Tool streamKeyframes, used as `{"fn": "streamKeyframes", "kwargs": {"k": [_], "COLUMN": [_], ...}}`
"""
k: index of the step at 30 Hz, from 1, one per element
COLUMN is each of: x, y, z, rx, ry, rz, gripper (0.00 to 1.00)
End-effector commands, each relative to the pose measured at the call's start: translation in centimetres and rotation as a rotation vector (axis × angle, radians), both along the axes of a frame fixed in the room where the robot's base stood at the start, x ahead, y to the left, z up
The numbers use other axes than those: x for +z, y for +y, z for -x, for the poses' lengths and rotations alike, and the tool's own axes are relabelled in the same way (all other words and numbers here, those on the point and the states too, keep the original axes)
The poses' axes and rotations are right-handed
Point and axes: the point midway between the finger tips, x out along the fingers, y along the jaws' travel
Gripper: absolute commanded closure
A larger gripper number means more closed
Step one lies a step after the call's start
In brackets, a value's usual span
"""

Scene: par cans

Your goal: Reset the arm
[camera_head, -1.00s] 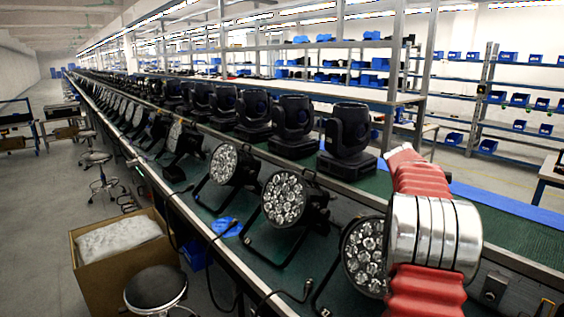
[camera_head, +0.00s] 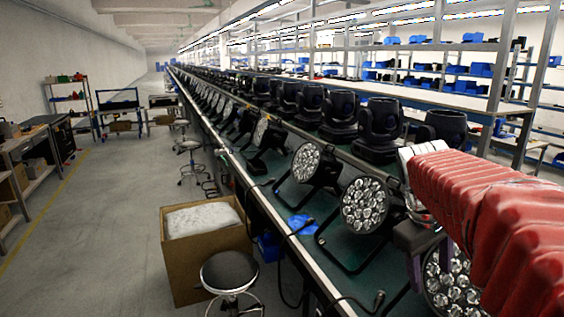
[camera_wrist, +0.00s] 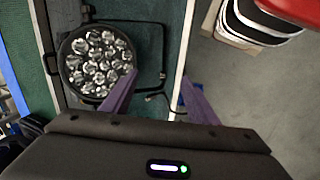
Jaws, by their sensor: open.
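My arm in its red sleeve reaches in from the right of the head view. My gripper (camera_head: 430,262) hangs from its end over the near edge of the bench, partly hidden by the arm. In the wrist view my gripper (camera_wrist: 158,80) shows two purple fingers spread apart with nothing between them. In the head view one par can (camera_head: 455,285) is partly behind my arm, and two more par cans (camera_head: 365,205) (camera_head: 307,162) stand farther along the bench.
The long green bench (camera_head: 335,232) runs away with rows of lamps and black moving heads (camera_head: 379,130). A cardboard box (camera_head: 190,267) and a round stool (camera_head: 229,272) stand on the floor beside it. Shelves with blue bins stand behind. The grey aisle at left is largely clear.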

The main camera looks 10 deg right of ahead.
Motion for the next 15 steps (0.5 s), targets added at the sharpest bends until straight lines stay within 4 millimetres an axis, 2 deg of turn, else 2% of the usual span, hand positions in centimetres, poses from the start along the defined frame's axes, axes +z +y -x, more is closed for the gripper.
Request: {"fn": "streamKeyframes", "kwargs": {"k": [1, 3, 15], "x": [0.1, 0.0, -1.7], "y": [1.6, 3.6, 13.9], "z": [0.4, 0.7, 4.3], "rx": [0.004, 0.002, -0.024], "ry": [-0.028, -0.068, -0.279], "rz": [-0.007, -0.022, -0.138], "gripper": [0.46, 0.46, 0.46]}}
